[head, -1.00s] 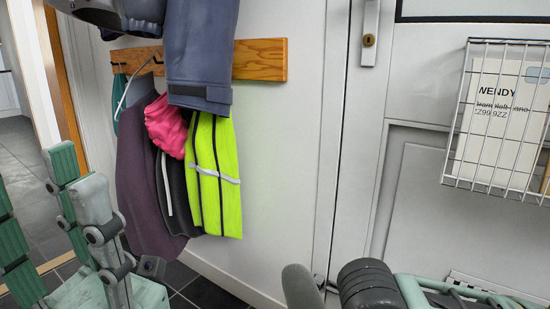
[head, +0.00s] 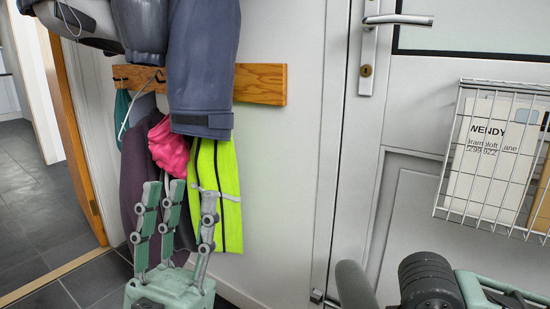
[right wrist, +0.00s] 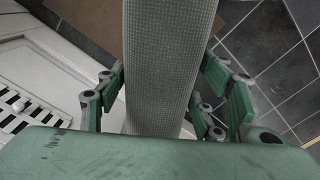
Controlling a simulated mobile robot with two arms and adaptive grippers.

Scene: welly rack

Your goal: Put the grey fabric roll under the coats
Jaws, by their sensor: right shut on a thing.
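The grey fabric roll (right wrist: 160,60) runs through my right gripper (right wrist: 163,88) in the right wrist view, with fingers on both sides of it. The gripper is shut on it. In the head view a rounded grey end (head: 355,285) shows at the bottom; I cannot tell for sure whether it is the roll. The coats hang from a wooden rail: a blue-grey one (head: 203,75), a purple one (head: 134,170), a pink piece (head: 172,150) and a yellow hi-vis one (head: 228,185). My left gripper (head: 180,192) is open and empty, fingers upright, before the coats' lower part.
The wooden rail (head: 262,84) is on the white wall. A white door (head: 405,195) with a lever handle (head: 398,20) is on the right, with a wire letter basket (head: 490,155) on it. Dark floor tiles (head: 95,275) show at the lower left, beside an open doorway.

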